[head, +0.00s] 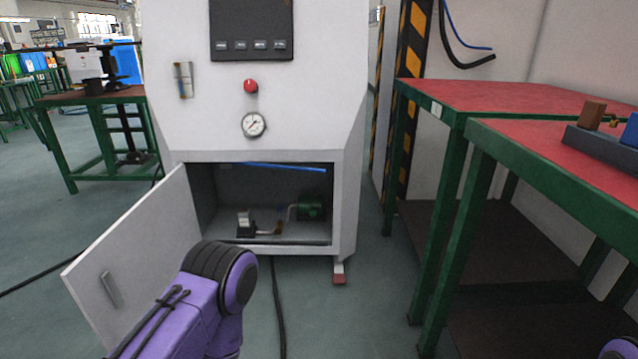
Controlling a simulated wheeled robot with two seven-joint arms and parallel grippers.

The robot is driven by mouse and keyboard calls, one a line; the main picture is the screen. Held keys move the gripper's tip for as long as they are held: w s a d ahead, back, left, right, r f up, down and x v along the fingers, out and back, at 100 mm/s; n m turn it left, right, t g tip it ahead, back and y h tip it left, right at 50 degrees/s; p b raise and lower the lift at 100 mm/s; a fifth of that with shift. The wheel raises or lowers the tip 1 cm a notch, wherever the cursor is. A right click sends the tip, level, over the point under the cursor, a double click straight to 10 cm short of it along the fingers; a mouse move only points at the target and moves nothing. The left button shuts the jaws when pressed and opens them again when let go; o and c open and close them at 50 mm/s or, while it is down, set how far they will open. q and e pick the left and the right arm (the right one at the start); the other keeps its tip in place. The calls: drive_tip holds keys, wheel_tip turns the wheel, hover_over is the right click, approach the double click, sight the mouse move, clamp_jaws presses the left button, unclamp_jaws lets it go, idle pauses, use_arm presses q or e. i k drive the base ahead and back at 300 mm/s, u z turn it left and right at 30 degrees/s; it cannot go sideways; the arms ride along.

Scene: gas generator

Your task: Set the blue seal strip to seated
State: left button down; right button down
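The blue seal strip (285,167) is a thin bar along the top of the open lower compartment of the white generator cabinet (315,115). It slopes slightly down to the right. Its left part lies close under the compartment's upper edge, and its right end sits a little lower. I cannot tell whether it touches the frame. My purple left arm reaches in from the bottom, in front of the open door, but its gripper does not show. Only a small purple piece of my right arm shows in the bottom right corner, and its gripper is out of view.
The cabinet door (140,265) hangs open to the left. A green motor (312,207) and a small black-and-white part (245,224) sit inside. A black cable (278,310) crosses the floor.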

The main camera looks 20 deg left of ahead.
sight(237, 162)
drive_tip(key=u, duration=0.4)
drive_tip(key=i, duration=0.4)
drive_tip(key=u, duration=0.7)
drive_tip(key=i, duration=0.5)
drive_tip(key=u, duration=0.1)
